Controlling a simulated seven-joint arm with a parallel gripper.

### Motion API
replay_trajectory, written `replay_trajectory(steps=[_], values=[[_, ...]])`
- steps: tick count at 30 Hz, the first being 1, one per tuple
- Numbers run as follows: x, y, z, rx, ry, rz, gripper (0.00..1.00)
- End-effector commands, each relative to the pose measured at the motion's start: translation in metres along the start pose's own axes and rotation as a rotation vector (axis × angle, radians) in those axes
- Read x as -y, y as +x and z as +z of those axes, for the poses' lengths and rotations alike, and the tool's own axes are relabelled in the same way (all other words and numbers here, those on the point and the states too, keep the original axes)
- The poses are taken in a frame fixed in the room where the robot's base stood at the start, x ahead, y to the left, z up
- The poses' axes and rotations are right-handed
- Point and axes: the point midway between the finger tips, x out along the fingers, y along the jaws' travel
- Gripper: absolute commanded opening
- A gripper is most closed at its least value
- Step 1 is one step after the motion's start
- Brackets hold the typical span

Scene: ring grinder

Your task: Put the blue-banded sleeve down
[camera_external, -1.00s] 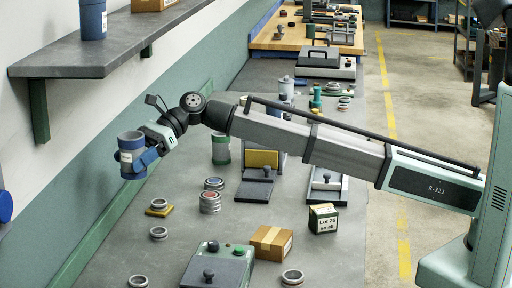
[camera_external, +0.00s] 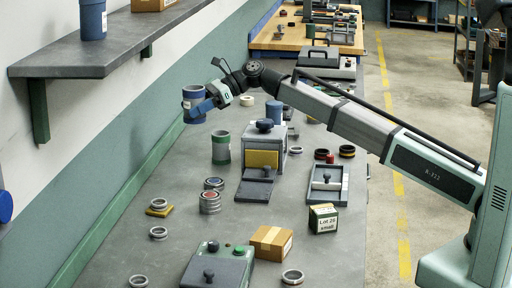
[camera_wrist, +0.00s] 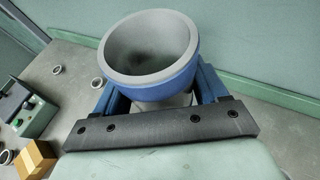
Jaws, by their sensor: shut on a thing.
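A green-banded sleeve (camera_external: 221,148) stands on the bench just below and right of the held one. A grey machine with a yellow panel (camera_external: 262,158) stands beside it. Rings (camera_external: 209,202) and a cardboard box (camera_external: 271,242) lie nearer. A wall shelf (camera_external: 105,55) overhangs at left.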

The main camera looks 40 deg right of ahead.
Motion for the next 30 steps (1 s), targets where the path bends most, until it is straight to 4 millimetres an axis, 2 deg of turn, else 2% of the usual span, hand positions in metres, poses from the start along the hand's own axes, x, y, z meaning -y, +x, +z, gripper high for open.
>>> replay_trajectory(steps=[1, 3, 15, 21, 30], values=[[0.014, -0.018, -0.007, 0.0, 0.009, -0.022, 0.42], [0.032, -0.039, -0.016, 0.001, 0.02, -0.047, 0.42], [0.114, -0.168, -0.07, 0.001, 0.081, -0.194, 0.42], [0.145, -0.237, -0.098, 0.0, 0.111, -0.266, 0.42], [0.178, -0.342, -0.142, 0.002, 0.156, -0.376, 0.42]])
